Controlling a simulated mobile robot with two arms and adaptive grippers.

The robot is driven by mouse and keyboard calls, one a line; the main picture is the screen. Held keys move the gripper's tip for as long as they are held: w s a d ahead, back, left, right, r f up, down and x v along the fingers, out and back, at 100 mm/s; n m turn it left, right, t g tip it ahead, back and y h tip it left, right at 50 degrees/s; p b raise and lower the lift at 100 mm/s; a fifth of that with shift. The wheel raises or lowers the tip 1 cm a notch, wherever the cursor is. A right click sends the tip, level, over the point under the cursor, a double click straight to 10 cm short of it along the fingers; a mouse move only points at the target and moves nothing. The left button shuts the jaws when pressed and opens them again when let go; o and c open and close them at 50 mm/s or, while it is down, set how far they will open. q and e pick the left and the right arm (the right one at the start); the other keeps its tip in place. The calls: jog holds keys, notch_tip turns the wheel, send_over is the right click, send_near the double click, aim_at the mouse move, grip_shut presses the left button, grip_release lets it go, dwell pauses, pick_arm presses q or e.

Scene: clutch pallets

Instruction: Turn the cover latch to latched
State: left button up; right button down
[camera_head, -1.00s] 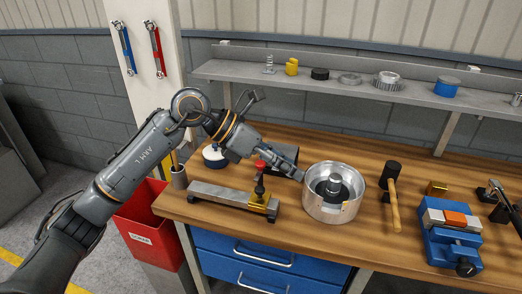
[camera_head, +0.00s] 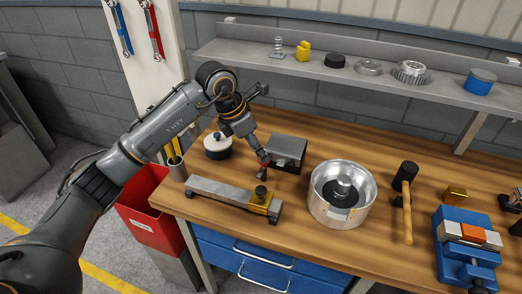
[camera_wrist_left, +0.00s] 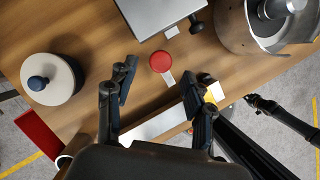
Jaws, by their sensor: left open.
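A grey box with a dark front (camera_head: 288,150) stands on the bench; in the left wrist view its pale top (camera_wrist_left: 160,12) has a black knob (camera_wrist_left: 195,24) at its edge. A round red knob (camera_wrist_left: 161,61) shows beside the box, with a small pale plate next to it; I cannot tell which of these knobs is the cover latch. My left gripper (camera_head: 263,168) points down in front of the box, close to the red knob. In the left wrist view it is open (camera_wrist_left: 158,85), with nothing held between its fingers.
A silver round housing (camera_head: 322,203) stands right of the box. A grey bar (camera_head: 218,193) with a brass block (camera_head: 265,205) lies in front. A mallet (camera_head: 406,200) and blue vise (camera_head: 462,262) are at right.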

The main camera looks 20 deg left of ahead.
aim_at(262, 166)
pick_arm(q)
jog(key=shift+x, duration=1.1)
jog(key=shift+d+f, duration=0.15)
jog(key=shift+f, duration=0.15)
jog(key=shift+w+f, duration=0.1)
jog(key=shift+f, duration=0.1)
jog(key=c, duration=1)
grip_shut()
pick_arm(e)
jog(key=shift+w+r, duration=0.35)
jog(key=shift+w, duration=0.2)
